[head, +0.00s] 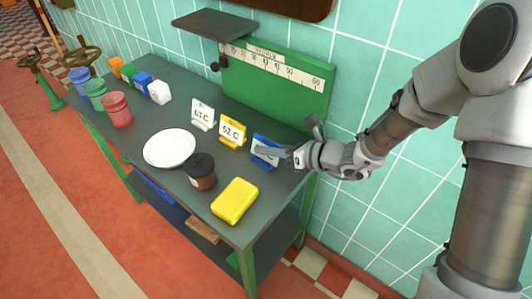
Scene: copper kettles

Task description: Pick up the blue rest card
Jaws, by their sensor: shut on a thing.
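The blue rest card (265,150) stands near the right end of the dark bench top, to the right of a yellow card. It has a pale label, partly covered by a finger of my gripper (277,150). My gripper reaches in from the right and is shut on the blue card. The card's lower edge is at or just above the bench; I cannot tell whether it touches.
A yellow card (232,131) and a white card (203,115) stand to the left. A white plate (169,148), a dark-lidded jar (200,171) and a yellow block (235,200) lie in front. A green scale board (270,95) stands behind.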

